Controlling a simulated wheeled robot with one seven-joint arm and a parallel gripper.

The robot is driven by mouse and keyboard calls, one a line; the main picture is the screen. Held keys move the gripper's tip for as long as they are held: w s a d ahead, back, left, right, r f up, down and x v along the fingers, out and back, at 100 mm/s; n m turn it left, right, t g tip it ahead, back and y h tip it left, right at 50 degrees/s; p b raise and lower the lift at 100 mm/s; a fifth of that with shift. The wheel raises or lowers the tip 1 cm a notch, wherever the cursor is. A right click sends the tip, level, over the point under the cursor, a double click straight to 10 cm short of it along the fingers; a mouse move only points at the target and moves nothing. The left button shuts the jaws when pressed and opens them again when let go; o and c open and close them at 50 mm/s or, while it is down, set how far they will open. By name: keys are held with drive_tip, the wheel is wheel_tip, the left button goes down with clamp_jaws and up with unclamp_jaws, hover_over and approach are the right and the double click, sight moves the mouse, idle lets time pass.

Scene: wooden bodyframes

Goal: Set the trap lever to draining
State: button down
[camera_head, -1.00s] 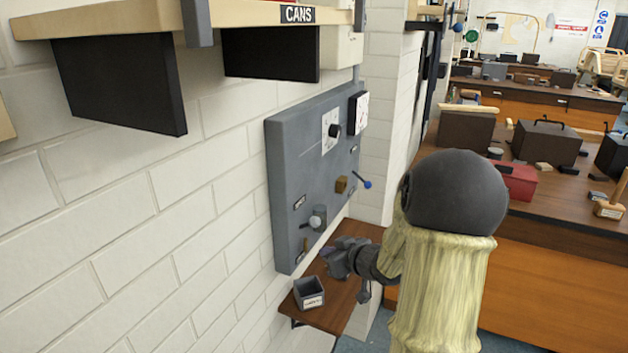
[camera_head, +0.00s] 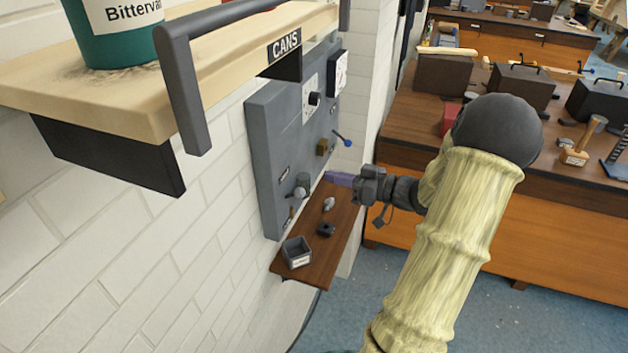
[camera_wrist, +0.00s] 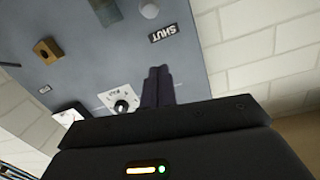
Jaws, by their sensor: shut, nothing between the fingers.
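A grey control panel (camera_head: 270,170) is mounted on the brick wall. It carries a blue-tipped lever (camera_head: 345,141) at its right, a brass-coloured block (camera_head: 323,147), and a grey round fitting with a pale knob (camera_head: 300,191) lower left. I cannot tell which is the trap lever. My gripper (camera_head: 336,178) has its dark purple fingers together, empty, pointing left at the panel's lower part; contact is not visible. In the wrist view, the fingers (camera_wrist: 158,72) lie in front of the panel, near an upside-down "SHUT" label (camera_wrist: 163,33) and a pale knob (camera_wrist: 149,9).
Below the panel, a small wooden shelf (camera_head: 318,258) holds a grey open box (camera_head: 297,252) and small items. A "CANS" shelf (camera_head: 110,100) with a green pot (camera_head: 115,35) juts out at upper left. Workbenches (camera_head: 420,120) stand at the right.

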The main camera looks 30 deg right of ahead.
drive_tip(key=p, duration=0.3)
hover_over(294, 195)
drive_tip(key=d, duration=0.3)
drive_tip(key=shift+w+f, duration=0.1)
drive_tip(key=shift+f, duration=0.1)
drive_tip(key=f, duration=0.1)
drive_tip(key=f+p, duration=0.1)
drive_tip(key=shift+s+a+f, duration=0.15)
drive_tip(key=shift+s+f, duration=0.05)
drive_tip(key=shift+f, duration=0.2)
drive_tip(key=shift+s+f+p, duration=0.3)
drive_tip(key=shift+s+f, duration=0.1)
drive_tip(key=shift+f, duration=0.2)
drive_tip(key=shift+w+f, duration=0.1)
drive_tip(key=shift+f, duration=0.05)
drive_tip(key=shift+f+b, duration=0.1)
drive_tip(key=shift+b, duration=0.35)
drive_tip(key=shift+t, duration=0.3)
drive_tip(key=shift+s+b, duration=0.2)
drive_tip(key=shift+b, duration=0.15)
drive_tip(key=shift+f, duration=0.1)
